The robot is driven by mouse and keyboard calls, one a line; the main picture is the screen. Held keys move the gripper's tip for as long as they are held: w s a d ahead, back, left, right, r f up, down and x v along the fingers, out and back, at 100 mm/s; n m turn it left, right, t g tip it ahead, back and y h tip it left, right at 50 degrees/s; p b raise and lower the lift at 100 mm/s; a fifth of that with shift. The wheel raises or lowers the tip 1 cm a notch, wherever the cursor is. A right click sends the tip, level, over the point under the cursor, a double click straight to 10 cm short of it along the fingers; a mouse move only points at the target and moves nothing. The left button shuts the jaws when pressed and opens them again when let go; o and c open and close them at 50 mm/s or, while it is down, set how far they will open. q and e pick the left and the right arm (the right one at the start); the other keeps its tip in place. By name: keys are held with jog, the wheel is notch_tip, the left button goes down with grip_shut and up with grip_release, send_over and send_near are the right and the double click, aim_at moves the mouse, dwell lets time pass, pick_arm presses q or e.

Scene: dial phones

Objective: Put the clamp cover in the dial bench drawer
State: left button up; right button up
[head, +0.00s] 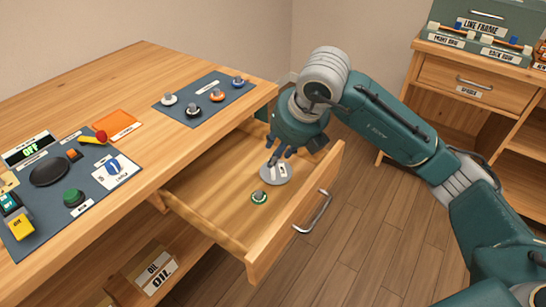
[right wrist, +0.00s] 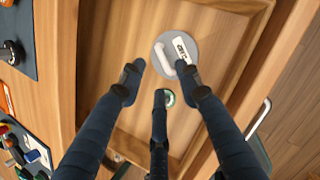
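The clamp cover appears to be the grey disc with a pale handle and a white label (head: 276,175), inside the open drawer (head: 213,190) of the bench. It also shows in the right wrist view (right wrist: 189,57); the label there is too small to read surely. My right gripper (head: 277,156) is over the drawer, just above the disc. In the right wrist view its fingers (right wrist: 160,82) are spread apart with nothing between them, and one fingertip overlaps the disc's edge; I cannot tell whether it touches. My left gripper is out of view.
A small green-ringed knob (head: 259,197) lies in the drawer near the disc. The bench top (head: 120,75) holds a mat with several knobs (head: 205,97) and a control panel (head: 75,185). A second cabinet (head: 475,85) stands at the right, with open floor between.

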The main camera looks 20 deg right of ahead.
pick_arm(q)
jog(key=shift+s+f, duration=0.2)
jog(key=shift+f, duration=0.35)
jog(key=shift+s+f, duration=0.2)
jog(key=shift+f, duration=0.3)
pick_arm(e)
jog(key=v, duration=0.5)
jog(key=shift+s+r, duration=0.1)
jog(key=shift+r, duration=0.1)
